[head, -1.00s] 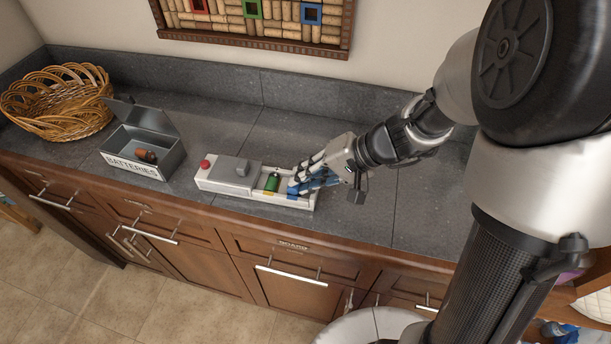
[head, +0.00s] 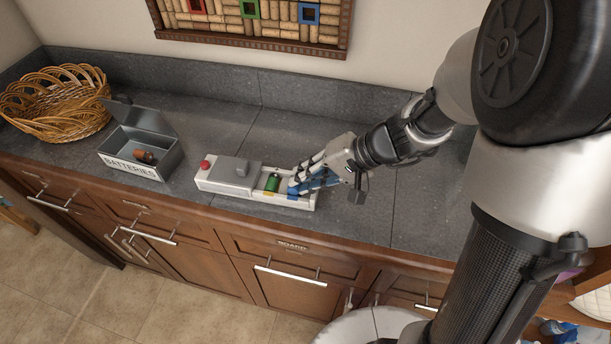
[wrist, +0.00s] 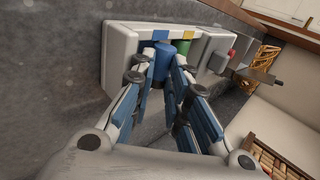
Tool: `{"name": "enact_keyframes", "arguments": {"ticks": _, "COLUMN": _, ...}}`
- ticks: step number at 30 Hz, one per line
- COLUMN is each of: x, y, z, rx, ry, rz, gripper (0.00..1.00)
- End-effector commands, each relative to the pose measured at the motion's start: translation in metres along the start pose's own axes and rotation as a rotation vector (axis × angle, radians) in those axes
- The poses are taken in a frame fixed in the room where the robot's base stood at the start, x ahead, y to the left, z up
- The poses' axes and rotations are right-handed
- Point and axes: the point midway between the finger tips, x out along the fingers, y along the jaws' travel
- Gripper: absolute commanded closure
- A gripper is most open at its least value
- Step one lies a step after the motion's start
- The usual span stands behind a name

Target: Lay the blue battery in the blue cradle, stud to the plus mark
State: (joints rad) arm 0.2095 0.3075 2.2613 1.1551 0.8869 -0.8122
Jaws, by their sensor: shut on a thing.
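The blue battery (wrist: 163,62) is between the fingertips of my gripper (wrist: 163,66) in the wrist view. My gripper (head: 298,185) is shut on it at the right end of the white holder (head: 205,185). The battery is at the blue-marked cradle, whose blue patch (wrist: 158,35) shows just beyond it. I cannot tell whether it rests on the cradle floor. Its stud and the plus mark cannot be made out. A green battery (head: 272,182) lies in the neighbouring yellow-marked cradle and also shows in the wrist view (wrist: 183,47).
A grey cover (head: 232,172) and a red button (head: 205,164) are on the holder's left part. An open grey BATTERIES box (head: 134,167) holds a brown-and-dark battery (head: 146,156). A wicker basket (head: 58,103) stands far left. The counter behind the holder is clear.

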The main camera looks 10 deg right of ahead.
Motion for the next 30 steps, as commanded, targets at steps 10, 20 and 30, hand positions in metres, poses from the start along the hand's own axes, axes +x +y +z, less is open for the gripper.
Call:
{"name": "enact_keyframes", "arguments": {"ticks": 10, "x": -0.0002, "y": 0.0106, "z": 0.0030, "rx": 0.006, "ry": -0.003, "rz": 0.016, "gripper": 1.00}}
{"name": "enact_keyframes", "arguments": {"ticks": 20, "x": 0.0000, "y": 0.0104, "z": 0.0032, "rx": 0.006, "ry": -0.004, "rz": 0.016, "gripper": 1.00}}
{"name": "enact_keyframes", "arguments": {"ticks": 30, "x": -0.0028, "y": 0.0129, "z": 0.0040, "rx": 0.005, "ry": -0.003, "rz": 0.016, "gripper": 1.00}}
